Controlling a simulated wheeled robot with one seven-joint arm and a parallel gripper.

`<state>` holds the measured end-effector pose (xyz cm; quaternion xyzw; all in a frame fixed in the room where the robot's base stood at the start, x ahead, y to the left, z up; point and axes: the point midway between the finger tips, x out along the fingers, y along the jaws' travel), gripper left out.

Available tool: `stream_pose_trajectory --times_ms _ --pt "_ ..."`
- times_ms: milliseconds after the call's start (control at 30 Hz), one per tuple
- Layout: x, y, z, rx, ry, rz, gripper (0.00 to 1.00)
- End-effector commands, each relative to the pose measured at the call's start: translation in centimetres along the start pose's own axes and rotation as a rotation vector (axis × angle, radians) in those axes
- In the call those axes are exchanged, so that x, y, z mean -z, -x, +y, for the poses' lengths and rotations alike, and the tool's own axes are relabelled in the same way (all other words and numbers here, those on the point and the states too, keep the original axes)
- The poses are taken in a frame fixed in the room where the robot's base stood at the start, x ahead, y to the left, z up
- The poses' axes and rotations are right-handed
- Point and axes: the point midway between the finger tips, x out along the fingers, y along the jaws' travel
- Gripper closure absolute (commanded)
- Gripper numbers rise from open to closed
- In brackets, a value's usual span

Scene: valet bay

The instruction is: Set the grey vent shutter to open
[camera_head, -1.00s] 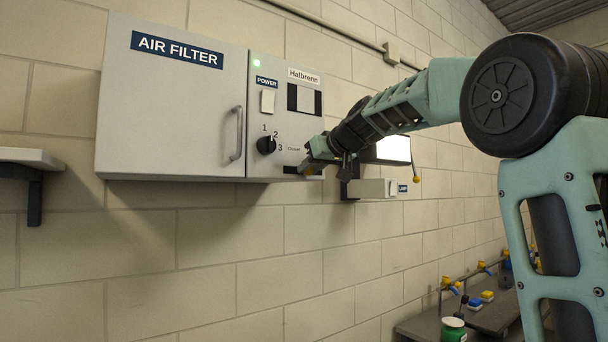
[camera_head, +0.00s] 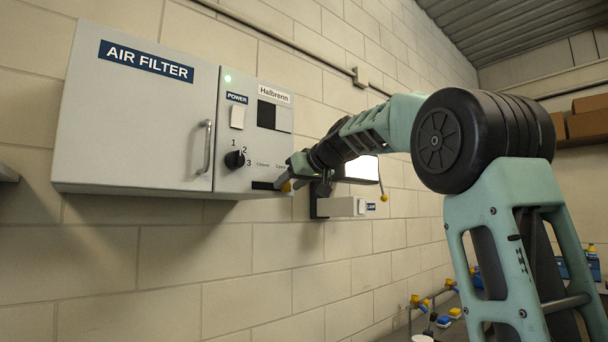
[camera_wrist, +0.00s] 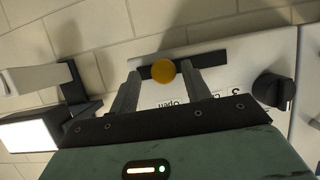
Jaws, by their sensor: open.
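The grey vent shutter (camera_head: 284,119) is a plate at the right side of a dark window (camera_head: 266,115) under the Halbrenn label. The window's left half shows dark. Below is a dark slot (camera_head: 262,185) with a yellow ball knob (camera_wrist: 163,72), near small Closed and Open labels. In the wrist view, which is upside down, the knob is near the slot's left end, by the Open label (camera_wrist: 173,104). My gripper (camera_wrist: 160,75) is open, its fingers on either side of the knob with gaps. My gripper also shows at the panel's lower right in the head view (camera_head: 286,184).
A black dial (camera_head: 235,159) and a white power switch (camera_head: 237,117) are left of my gripper. The AIR FILTER cabinet door (camera_head: 135,115) with its handle is further left. A lamp box (camera_head: 345,207) and another yellow-tipped lever (camera_head: 383,197) are close on the right.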

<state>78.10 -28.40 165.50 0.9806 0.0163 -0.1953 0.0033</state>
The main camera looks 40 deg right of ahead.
Motion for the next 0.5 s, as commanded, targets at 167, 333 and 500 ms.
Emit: stream_pose_trajectory --times_ms 167,333,500 --pt "-0.2 2.5 0.0 -0.002 0.002 0.005 0.53" --pt "-0.3 6.4 0.0 -0.004 0.001 0.006 0.53" --pt "-0.2 10.4 0.1 -0.005 0.001 0.005 0.53"
